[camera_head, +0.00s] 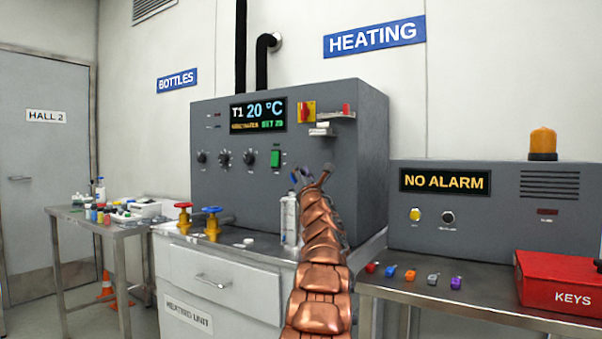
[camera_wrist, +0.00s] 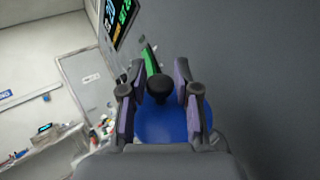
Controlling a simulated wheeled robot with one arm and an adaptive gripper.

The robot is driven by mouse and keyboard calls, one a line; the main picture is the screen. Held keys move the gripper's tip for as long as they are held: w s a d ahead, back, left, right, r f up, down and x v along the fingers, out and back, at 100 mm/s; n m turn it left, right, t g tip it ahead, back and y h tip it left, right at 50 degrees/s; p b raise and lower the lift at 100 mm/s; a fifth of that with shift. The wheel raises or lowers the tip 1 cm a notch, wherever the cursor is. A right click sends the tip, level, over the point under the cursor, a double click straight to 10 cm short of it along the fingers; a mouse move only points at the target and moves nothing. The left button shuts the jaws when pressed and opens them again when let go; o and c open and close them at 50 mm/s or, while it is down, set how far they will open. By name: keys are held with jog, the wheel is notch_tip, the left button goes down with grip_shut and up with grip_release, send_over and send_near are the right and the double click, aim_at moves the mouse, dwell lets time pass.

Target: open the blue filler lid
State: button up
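The blue filler lid (camera_wrist: 165,125) shows in the wrist view as a round blue disc with a black knob (camera_wrist: 160,88) standing up from it. The fingers of my gripper (camera_wrist: 158,75) are spread on either side of the knob; I cannot tell whether either touches it. In the head view my gripper (camera_head: 311,178) is at the end of my copper arm, in front of the grey heating unit (camera_head: 350,125).
Red (camera_head: 183,212) and blue (camera_head: 212,217) valve handles are on the unit's left top. On the right, a bench holds several coloured tags and a red KEYS box (camera_head: 560,285) below the NO ALARM panel (camera_head: 445,181). A bottle table (camera_head: 105,222) stands at left.

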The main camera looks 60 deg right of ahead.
jog(key=shift+o, duration=1.4)
jog(key=shift+s, duration=0.1)
jog(key=shift+s+a, duration=0.1)
jog(key=shift+a, duration=0.05)
jog(key=shift+s+a+f, duration=0.25)
jog(key=shift+a+f, duration=0.05)
jog(key=shift+f, duration=0.1)
jog(key=v, duration=1)
jog(key=shift+a+f, duration=0.15)
jog(key=shift+a, duration=0.05)
jog(key=shift+s, duration=0.1)
